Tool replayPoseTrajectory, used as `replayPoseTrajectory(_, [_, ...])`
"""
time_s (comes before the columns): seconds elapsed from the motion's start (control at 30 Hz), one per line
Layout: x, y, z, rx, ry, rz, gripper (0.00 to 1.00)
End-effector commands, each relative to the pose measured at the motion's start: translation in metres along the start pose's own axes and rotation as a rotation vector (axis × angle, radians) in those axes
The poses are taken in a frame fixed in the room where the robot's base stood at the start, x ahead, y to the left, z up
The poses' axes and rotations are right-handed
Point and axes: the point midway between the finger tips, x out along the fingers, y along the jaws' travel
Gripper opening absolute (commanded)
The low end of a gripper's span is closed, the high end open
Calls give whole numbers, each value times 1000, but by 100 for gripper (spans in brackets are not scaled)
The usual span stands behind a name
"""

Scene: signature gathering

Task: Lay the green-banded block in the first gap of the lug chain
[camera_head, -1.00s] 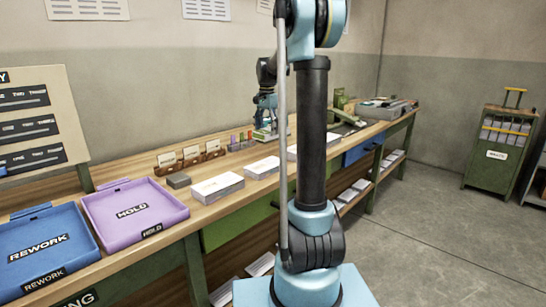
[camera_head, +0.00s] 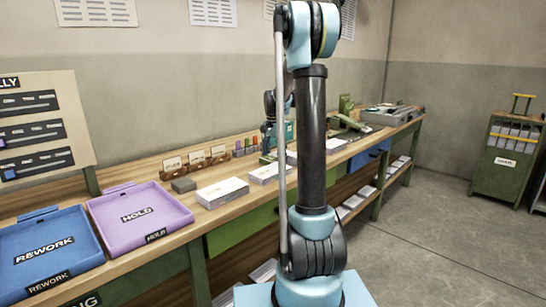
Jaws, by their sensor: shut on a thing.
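My gripper (camera_head: 268,140) is over the far part of the workbench, partly hidden behind my own arm column. It is small in the view, and its fingers are hard to make out. A small green-edged piece (camera_head: 267,158) shows just under it, low over the bench top. It appears to be the green-banded block in the gripper's hold, with its right side hidden. I cannot tell whether it touches the bench. White printed blocks lie in a row along the front of the bench, a near one (camera_head: 222,192) and a farther one (camera_head: 269,173). I cannot make out the lug chain's gaps.
A blue REWORK tray (camera_head: 82,258) and a purple HOLD tray (camera_head: 177,200) stand at the left. A dark grey block (camera_head: 183,185) and wooden card holders (camera_head: 196,160) are behind the blocks. A green cabinet (camera_head: 507,150) stands far right; the floor between is clear.

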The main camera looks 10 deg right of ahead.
Motion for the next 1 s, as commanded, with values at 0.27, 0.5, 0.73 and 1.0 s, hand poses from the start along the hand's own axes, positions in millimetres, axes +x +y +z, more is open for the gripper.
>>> replayPoseTrajectory(0.27, [1,0,0,0,0,0,91])
replayPoseTrajectory(0.5, [1,0,0,0,0,0,91])
replayPoseTrajectory(0.73, [-3,0,0,-1,0,0,91])
replayPoseTrajectory(1.0, [-42,0,0,-1,0,0,91])
